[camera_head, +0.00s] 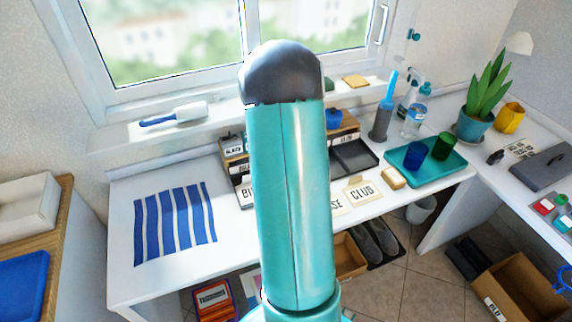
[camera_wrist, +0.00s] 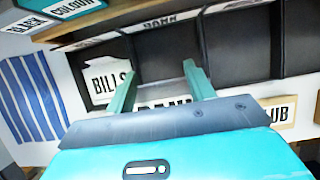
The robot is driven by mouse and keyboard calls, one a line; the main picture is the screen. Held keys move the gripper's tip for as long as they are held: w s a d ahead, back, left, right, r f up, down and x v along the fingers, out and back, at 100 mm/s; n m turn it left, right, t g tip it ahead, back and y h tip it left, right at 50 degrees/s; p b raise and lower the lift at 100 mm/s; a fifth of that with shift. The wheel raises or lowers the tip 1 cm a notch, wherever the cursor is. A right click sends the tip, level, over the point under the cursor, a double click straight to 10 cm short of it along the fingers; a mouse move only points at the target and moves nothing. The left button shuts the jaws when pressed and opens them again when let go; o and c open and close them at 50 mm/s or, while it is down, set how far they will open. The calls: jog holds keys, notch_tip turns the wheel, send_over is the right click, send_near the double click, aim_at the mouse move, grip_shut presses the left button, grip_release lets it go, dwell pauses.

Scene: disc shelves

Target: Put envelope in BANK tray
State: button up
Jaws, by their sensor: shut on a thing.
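My gripper (camera_wrist: 158,72) shows in the wrist view with its two teal fingers apart, one on each side, pointing at the dark trays. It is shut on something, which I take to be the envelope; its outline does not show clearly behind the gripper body. A BANK sign (camera_wrist: 158,24) stands at the back of the dark tray (camera_wrist: 160,55) in front of the fingers. A second BANK lettering shows low between the fingers, partly covered by my gripper. In the head view my arm hides the gripper and this tray.
More dark trays (camera_head: 352,157) run rightward. A wooden shelf edge (camera_wrist: 75,32) is above. A striped blue cloth (camera_head: 175,223) and a teal tray (camera_head: 460,163) flank the area.

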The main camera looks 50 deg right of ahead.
jog(key=w+d+f, duration=0.1)
jog(key=f, duration=0.1)
jog(key=w+d+f, duration=0.1)
jog(key=f, duration=0.1)
jog(key=w+d+f, duration=0.1)
jog(key=w+f, duration=0.1)
jog(key=shift+d+f, duration=0.1)
jog(key=shift+d, duration=0.2)
jog(key=shift+f, duration=1.45)
jog(key=shift+f, duration=0.2)
jog(key=o, duration=1)
jog(key=shift+r, duration=0.1)
